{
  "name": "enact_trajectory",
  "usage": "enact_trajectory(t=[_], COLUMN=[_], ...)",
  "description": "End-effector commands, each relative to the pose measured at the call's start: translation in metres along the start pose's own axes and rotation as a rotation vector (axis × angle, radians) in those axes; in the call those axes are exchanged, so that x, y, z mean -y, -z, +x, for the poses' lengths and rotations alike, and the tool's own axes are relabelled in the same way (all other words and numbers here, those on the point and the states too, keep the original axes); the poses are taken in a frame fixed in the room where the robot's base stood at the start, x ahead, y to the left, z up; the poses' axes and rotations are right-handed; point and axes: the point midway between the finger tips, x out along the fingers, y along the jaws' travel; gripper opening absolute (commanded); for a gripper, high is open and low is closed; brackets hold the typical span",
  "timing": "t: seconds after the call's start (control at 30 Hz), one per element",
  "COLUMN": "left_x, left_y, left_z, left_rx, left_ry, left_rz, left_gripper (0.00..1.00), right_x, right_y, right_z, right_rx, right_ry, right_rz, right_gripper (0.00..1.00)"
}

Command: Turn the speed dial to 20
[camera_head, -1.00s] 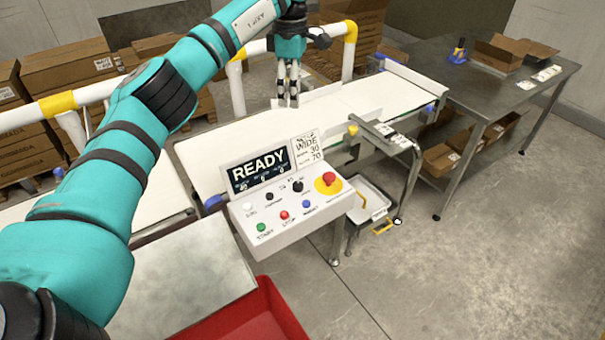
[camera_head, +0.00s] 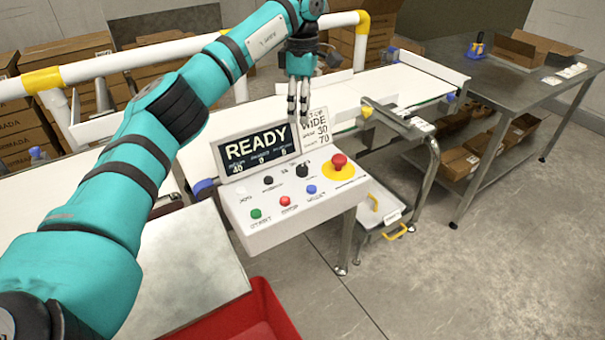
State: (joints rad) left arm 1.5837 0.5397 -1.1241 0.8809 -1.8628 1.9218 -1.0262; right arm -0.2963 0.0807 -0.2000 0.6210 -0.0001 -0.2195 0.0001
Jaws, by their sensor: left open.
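The white control panel (camera_head: 262,221) stands beside the belt, with a sloped top. A small black knob (camera_head: 268,181) and a larger black dial (camera_head: 302,171) sit in its upper row; their labels are too small to read, so I cannot tell which is for speed. The display (camera_head: 257,150) reads READY, with 40 at the left of the small numbers below. My left gripper (camera_head: 298,112) points down with open, empty fingers. In the picture it is above the dial, between the display and the WIDE card, touching neither knob. My right gripper is out of view.
A red emergency button (camera_head: 339,161) on yellow is right of the larger dial. Green (camera_head: 256,214), red (camera_head: 285,202) and blue (camera_head: 311,190) buttons line the front. The WIDE card (camera_head: 316,127) stands behind. A red bin (camera_head: 250,312) is below left.

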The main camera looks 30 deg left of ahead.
Motion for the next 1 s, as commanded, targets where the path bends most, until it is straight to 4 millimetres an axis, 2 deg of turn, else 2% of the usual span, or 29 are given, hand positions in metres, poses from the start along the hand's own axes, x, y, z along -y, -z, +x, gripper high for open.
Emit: enact_trajectory(t=[0.17,0.7,0.9,1.0], left_x=[0.001,0.002,0.001,0.001], left_y=[0.001,0.001,0.001,0.0], left_z=[0.023,0.136,0.162,0.168], left_rx=[-0.002,-0.002,-0.001,-0.001], left_ry=[0.004,0.005,0.002,0.001], left_rz=[0.001,0.0,-0.001,-0.001], left_gripper=[0.55,0.55,0.55,0.55], right_x=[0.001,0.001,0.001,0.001], right_y=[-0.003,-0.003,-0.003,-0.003], right_z=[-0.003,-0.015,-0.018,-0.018], right_rx=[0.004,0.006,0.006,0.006], right_ry=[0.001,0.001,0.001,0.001], right_rz=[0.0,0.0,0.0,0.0], right_gripper=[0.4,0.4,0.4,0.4])
